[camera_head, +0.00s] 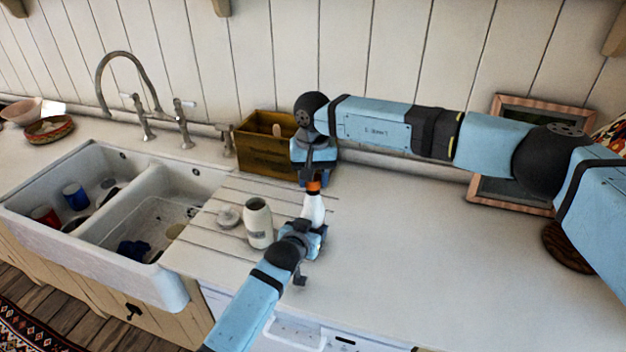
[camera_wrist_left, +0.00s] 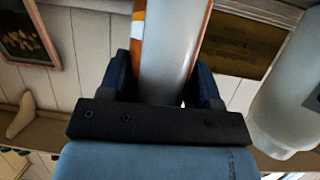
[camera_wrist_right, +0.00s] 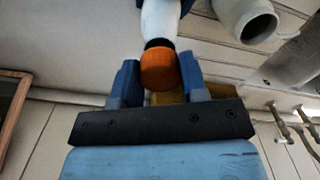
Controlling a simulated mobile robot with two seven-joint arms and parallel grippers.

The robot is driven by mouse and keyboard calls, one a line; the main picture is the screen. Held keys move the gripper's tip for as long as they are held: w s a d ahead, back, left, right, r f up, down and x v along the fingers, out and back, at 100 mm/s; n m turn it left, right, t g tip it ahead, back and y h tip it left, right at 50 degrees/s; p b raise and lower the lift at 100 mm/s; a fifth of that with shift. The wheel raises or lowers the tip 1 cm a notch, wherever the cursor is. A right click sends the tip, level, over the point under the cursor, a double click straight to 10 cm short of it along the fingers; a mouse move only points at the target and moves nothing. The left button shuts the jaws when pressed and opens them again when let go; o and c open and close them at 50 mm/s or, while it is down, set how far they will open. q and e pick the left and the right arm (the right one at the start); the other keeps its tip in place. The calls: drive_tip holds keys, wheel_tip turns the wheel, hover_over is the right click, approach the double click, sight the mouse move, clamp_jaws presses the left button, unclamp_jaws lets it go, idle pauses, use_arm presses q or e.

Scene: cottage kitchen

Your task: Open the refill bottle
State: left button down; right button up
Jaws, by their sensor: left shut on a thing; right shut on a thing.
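The refill bottle (camera_head: 313,208) is white with an orange cap (camera_head: 313,186) and stands at the right end of the grooved drainboard. My left gripper (camera_head: 312,232) is shut on the lower part of its body; the left wrist view shows the white body (camera_wrist_left: 165,60) with an orange marking between the fingers. My right gripper (camera_head: 313,178) comes from above and is shut on the orange cap, which shows between its fingers in the right wrist view (camera_wrist_right: 159,68). A dark ring shows between cap and white body there. Whether the base touches the counter is hidden.
A wooden box (camera_head: 262,140) is behind. The double sink (camera_head: 165,170) with cups lies left. The counter at right is clear up to a frame (camera_head: 510,192).

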drive_tip(key=shift+r, duration=0.1)
drive_tip(key=shift+r, duration=1.9)
use_arm(q)
drive_tip(key=shift+c, duration=1.1)
unclamp_jaws()
